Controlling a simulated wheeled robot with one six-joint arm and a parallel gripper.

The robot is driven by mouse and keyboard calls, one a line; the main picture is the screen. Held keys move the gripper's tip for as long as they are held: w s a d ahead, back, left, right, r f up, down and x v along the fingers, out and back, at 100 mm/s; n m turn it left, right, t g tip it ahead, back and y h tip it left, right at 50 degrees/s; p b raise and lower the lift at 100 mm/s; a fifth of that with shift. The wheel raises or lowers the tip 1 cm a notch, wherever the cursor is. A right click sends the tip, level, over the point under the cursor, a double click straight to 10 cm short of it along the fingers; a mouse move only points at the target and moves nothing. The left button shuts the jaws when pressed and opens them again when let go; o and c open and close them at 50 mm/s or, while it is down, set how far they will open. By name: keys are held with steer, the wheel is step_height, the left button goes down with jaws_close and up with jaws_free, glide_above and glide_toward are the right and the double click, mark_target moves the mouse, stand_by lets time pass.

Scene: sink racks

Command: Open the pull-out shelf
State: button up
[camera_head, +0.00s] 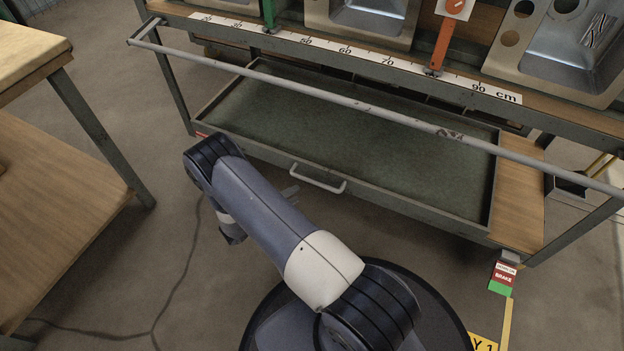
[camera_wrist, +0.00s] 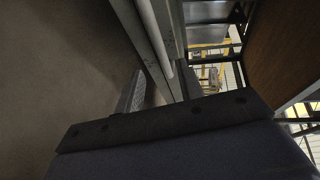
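The pull-out shelf is a low, wide tray with a dark green bottom (camera_head: 350,130) under the sink rack in the head view. A light bar handle (camera_head: 318,186) sits at the middle of its front wall. I cannot tell how far out the shelf stands.
A grey rail (camera_head: 330,98) crosses the rack's front above the shelf. Steel sinks (camera_head: 360,25) stand above it. A wooden table (camera_head: 50,190) is at the left. A red-green brake tag (camera_head: 503,275) hangs at the right.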

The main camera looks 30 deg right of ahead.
mark_target(316, 183)
steer(key=b+x, duration=0.3)
steer(key=x, duration=0.7)
steer(key=shift+d, duration=0.25)
steer(key=shift+c, duration=0.6)
jaws_close()
